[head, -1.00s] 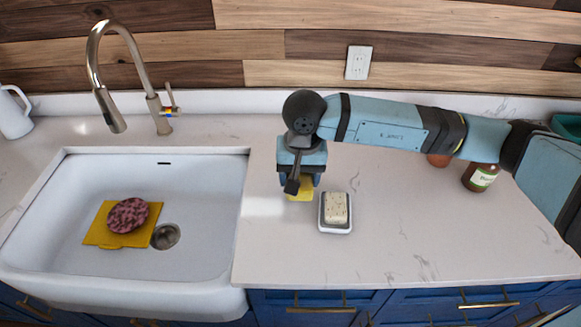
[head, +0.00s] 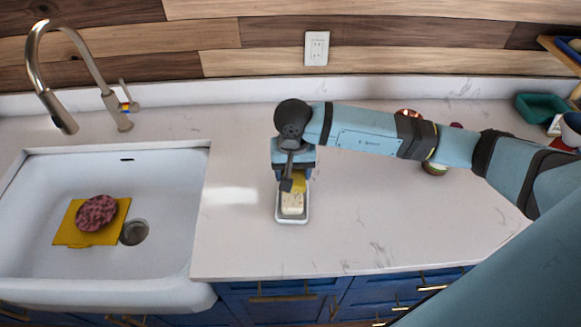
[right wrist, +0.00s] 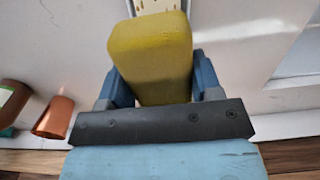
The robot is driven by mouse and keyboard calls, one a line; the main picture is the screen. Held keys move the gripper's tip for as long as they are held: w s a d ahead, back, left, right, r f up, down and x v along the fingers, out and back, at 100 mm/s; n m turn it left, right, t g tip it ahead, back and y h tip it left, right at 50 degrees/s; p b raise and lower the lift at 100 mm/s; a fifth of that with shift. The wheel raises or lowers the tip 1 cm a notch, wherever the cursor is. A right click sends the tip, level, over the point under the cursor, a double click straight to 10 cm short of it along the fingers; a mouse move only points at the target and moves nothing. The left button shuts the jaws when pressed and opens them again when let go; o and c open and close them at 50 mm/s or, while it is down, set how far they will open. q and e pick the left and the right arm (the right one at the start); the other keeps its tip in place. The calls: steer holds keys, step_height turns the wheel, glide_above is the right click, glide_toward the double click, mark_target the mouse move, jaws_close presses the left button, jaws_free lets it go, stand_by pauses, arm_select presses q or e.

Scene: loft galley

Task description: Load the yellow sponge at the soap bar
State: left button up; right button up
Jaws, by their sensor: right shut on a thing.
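My right gripper (head: 292,184) is shut on the yellow sponge (head: 299,182). The sponge fills the space between the fingers in the right wrist view (right wrist: 150,60). The speckled cream soap bar (head: 292,204) lies in a white-rimmed soap dish (head: 292,221) on the counter. The gripper and sponge are at the back end of the soap, overlapping it in the head view. I cannot tell whether the sponge touches it. The soap's edge shows just past the sponge in the right wrist view (right wrist: 152,5). My left gripper is not in view.
The white sink (head: 165,265) at left holds a yellow cloth (head: 72,236) with a pink speckled round thing (head: 97,213) on it. A bottle (head: 435,169) stands partly behind my right arm. A teal bin (head: 537,114) is far right. The counter in front of the dish is clear.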

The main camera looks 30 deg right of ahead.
steer(key=shift+f, duration=0.8)
step_height(320, 180, down, 3)
steer(key=shift+r+b, duration=0.15)
steer(key=shift+b, duration=0.4)
steer(key=shift+f, duration=0.55)
steer(key=shift+f+b, duration=0.5)
steer(key=shift+b, duration=0.15)
steer(key=shift+f+b, duration=0.15)
steer(key=shift+b, duration=0.3)
stand_by(1.2)
